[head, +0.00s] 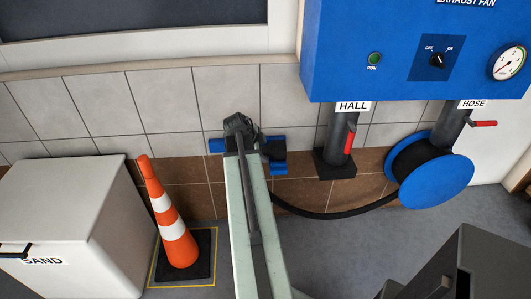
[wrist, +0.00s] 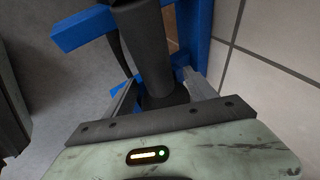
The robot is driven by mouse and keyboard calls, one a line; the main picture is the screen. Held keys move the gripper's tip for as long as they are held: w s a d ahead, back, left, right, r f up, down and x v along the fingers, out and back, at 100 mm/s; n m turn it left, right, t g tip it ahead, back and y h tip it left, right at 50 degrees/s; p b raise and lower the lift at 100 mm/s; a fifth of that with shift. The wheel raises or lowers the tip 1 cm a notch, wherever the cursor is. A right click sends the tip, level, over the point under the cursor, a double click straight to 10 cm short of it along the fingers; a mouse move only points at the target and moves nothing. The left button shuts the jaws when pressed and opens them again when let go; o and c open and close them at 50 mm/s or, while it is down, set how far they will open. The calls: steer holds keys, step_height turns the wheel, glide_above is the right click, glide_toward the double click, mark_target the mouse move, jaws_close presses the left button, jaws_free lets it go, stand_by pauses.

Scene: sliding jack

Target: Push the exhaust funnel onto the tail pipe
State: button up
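In the head view my arm reaches up the middle to a blue holder (head: 278,157) low on the tiled wall. My gripper (wrist: 163,85) is at this holder. In the wrist view its two grey fingers stand on either side of a dark grey cylindrical piece (wrist: 145,40), likely the exhaust funnel, inside the blue frame (wrist: 85,28). Whether the fingers press on it or stand apart I cannot tell. A dark part (head: 238,124) shows at the arm's end in the head view, partly hidden. I cannot make out the tail pipe in either view.
A black hose (head: 340,214) runs from the blue reel (head: 440,181) toward the holder. An orange-striped cone (head: 172,225) and a white sand box (head: 75,220) stand left. A blue exhaust fan cabinet (head: 400,75) hangs upper right. A dark box-like body (head: 455,265) fills the lower right.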

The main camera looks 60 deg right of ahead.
mark_target(263, 148)
jaws_close()
steer(key=shift+r, duration=0.1)
step_height(263, 148, up, 13)
steer(key=p, duration=1.3)
